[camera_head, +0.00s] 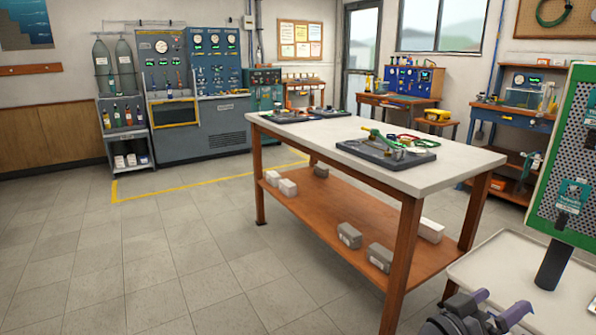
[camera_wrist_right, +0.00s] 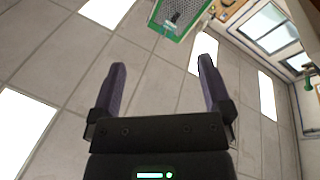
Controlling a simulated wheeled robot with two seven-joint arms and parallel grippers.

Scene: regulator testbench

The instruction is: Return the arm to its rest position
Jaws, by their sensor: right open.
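My right gripper (camera_head: 500,307) is at the bottom right of the head view, low in front of the white tray-like surface. Its two purple fingers stand apart with nothing between them. In the right wrist view the same open fingers (camera_wrist_right: 162,70) show against a grey tiled surface with bright white panels. My left gripper is in neither view.
A white-topped table (camera_head: 460,170) with a brown lower shelf stands in the middle, bearing dark trays of parts. A green-framed pegboard (camera_head: 548,190) rises at the right above a pale tray (camera_head: 480,270). Gauge cabinets (camera_head: 215,140) line the back wall. The left floor is clear.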

